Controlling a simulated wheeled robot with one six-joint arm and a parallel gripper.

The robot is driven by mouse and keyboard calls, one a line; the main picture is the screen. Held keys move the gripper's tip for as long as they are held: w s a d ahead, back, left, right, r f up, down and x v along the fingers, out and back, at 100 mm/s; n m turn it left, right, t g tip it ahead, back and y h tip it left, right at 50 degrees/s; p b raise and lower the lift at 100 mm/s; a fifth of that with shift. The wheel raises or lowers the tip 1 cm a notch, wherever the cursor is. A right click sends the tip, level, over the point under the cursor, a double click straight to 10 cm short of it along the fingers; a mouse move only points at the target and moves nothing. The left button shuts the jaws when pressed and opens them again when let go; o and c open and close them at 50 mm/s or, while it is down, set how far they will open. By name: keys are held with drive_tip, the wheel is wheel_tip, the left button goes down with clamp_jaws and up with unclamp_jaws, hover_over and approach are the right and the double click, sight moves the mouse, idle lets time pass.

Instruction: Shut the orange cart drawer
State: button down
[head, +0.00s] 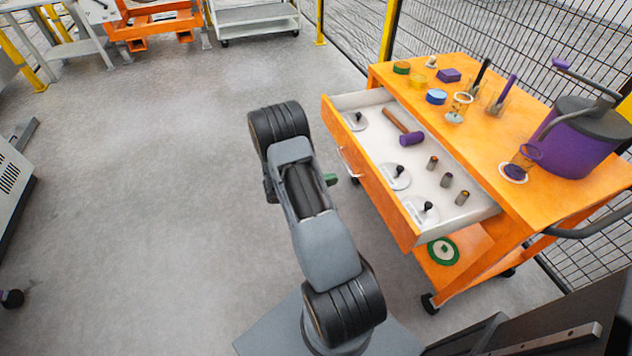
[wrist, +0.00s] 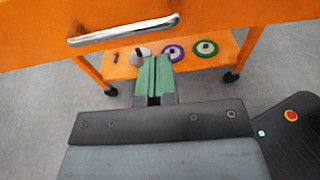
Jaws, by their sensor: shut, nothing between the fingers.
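The orange cart (head: 450,75) stands at the right in the head view. Its drawer (head: 372,187) is pulled out toward my arm, with its white inside showing. The drawer holds a purple-headed hammer, several dark cylinders and several discs with black knobs. A silver bar handle (head: 349,165) is on the drawer front. In the wrist view the drawer front (wrist: 230,14) and handle (wrist: 124,32) cross the top. My gripper (wrist: 154,62) is shut and empty, its green fingers below the handle and apart from it as far as I can tell. It also shows in the head view (head: 331,179), just left of the drawer front.
The cart's lower shelf (wrist: 216,62) carries several round discs. The cart top holds a purple pot (head: 575,140), glass cups and small coloured pieces. A wire fence (head: 480,25) runs behind the cart. The grey floor (head: 150,200) at left is clear.

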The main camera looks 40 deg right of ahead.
drive_tip(key=shift+s+d+r, duration=0.15)
drive_tip(key=shift+s+d, duration=0.05)
drive_tip(key=shift+d, duration=0.35)
drive_tip(key=shift+s+d+r, duration=0.1)
drive_tip(key=shift+s+d, duration=0.15)
drive_tip(key=shift+d, duration=0.35)
drive_tip(key=shift+s+d+r, duration=0.15)
drive_tip(key=shift+s+d, duration=0.05)
drive_tip(key=shift+d, duration=0.35)
drive_tip(key=shift+d, duration=0.1)
